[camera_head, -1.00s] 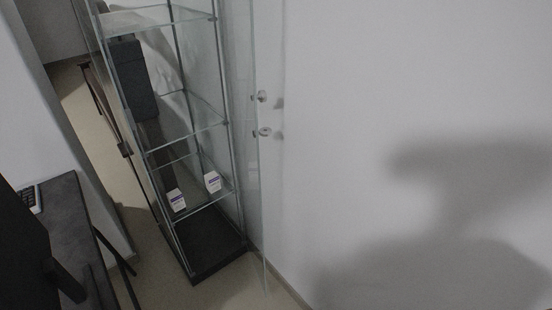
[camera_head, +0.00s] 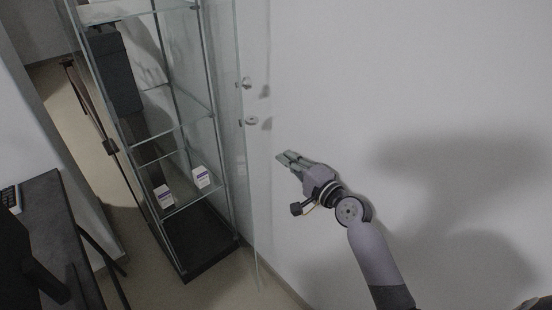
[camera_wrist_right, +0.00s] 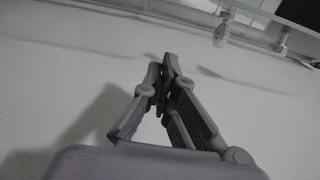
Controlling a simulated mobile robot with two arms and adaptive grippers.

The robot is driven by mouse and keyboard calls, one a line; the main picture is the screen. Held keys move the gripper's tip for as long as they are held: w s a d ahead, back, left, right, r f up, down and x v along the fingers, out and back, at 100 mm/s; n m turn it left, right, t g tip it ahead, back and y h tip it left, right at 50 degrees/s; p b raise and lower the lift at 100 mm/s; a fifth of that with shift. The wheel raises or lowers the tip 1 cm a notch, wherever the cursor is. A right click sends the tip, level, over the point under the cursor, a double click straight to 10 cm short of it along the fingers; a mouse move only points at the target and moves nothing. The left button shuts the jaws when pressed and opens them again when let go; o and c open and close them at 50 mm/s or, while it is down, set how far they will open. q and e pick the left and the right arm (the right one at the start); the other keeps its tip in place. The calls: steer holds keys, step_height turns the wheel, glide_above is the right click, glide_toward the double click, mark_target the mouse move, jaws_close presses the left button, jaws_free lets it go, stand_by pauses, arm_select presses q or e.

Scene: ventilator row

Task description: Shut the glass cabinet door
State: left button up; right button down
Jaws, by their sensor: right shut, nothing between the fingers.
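The glass cabinet (camera_head: 150,127) stands left of the middle in the head view, with its front open. Its clear glass door (camera_head: 254,190) is swung out towards the white wall and shows as a thin, nearly edge-on pane. Two round metal fittings, an upper one (camera_head: 246,84) and a lower one (camera_head: 251,121), are on the door. My right gripper (camera_head: 284,156) is shut and empty, right of the door and apart from it. In the right wrist view the shut fingertips (camera_wrist_right: 166,62) are below the door's glass edge (camera_wrist_right: 256,14) and a fitting (camera_wrist_right: 222,32). My left gripper is not seen.
Two small white and purple boxes, left (camera_head: 163,196) and right (camera_head: 201,177), stand on a low glass shelf. A dark table (camera_head: 50,215) is at the lower left. The white wall (camera_head: 400,80) bounds the right side. Some floor shows before the cabinet.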

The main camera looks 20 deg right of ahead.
glide_toward(236, 145)
steer(key=w+d+r, duration=0.1)
steer(key=w+d, duration=0.4)
steer(key=a, duration=0.1)
steer(key=a+p, duration=0.1)
steer(key=a, duration=0.1)
steer(key=shift+s+a+r, duration=0.1)
steer(key=shift+s+a, duration=0.25)
steer(key=shift+a, duration=0.05)
steer(key=shift+s+a+p, duration=0.1)
steer(key=shift+p, duration=0.25)
